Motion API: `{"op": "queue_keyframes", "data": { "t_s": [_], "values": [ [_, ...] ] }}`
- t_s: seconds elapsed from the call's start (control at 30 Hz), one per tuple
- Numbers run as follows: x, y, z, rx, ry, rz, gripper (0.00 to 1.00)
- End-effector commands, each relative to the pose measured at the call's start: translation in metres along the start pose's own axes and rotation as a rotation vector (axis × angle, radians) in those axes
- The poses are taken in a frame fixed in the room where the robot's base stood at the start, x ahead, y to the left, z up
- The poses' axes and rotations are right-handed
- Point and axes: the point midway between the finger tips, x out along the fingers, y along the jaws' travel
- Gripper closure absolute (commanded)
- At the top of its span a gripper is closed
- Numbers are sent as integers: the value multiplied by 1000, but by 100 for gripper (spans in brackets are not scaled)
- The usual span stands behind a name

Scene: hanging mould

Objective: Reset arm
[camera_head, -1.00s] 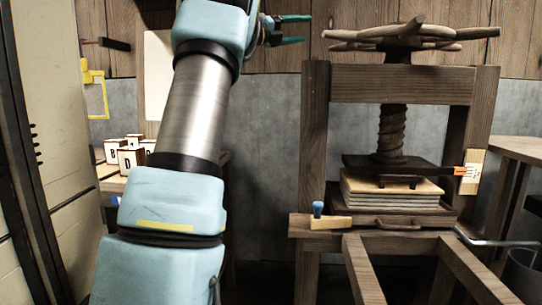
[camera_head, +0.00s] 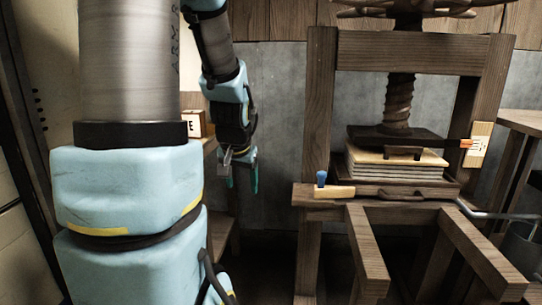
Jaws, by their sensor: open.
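My gripper (camera_head: 242,177) hangs from my folded arm in the middle left of the head view. Its two teal fingers point down and stand apart, with nothing visible between them. It is to the left of the wooden press (camera_head: 319,120) and appears clear of it. My larger arm links fill the left side of the view and hide much of what lies behind them.
The press holds a stack of pale boards (camera_head: 395,170) under its dark plate (camera_head: 410,139). A blue-topped tool (camera_head: 321,178) and a wooden block (camera_head: 333,192) sit on its front left ledge. A lettered box (camera_head: 190,124) shows partly behind my arm. Grey wall lies behind my gripper.

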Motion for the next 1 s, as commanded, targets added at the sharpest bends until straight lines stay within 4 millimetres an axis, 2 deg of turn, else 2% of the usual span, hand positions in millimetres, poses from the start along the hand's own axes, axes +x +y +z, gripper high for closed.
{"op": "queue_keyframes", "data": {
  "t_s": [0.03, 0.1, 0.27, 0.33, 0.57, 0.83, 1.0],
  "values": [
    [0, 8, 23, -33, -56, 16, 31],
    [-2, 18, 53, -81, -132, 35, 31],
    [-11, 40, 115, -177, -294, 71, 31],
    [-31, 39, 108, -184, -301, 73, 31],
    [-74, 33, 87, -181, -298, 72, 31],
    [-146, 23, 54, -179, -297, 72, 31],
    [-176, 20, 40, -179, -296, 72, 31]
  ]
}}
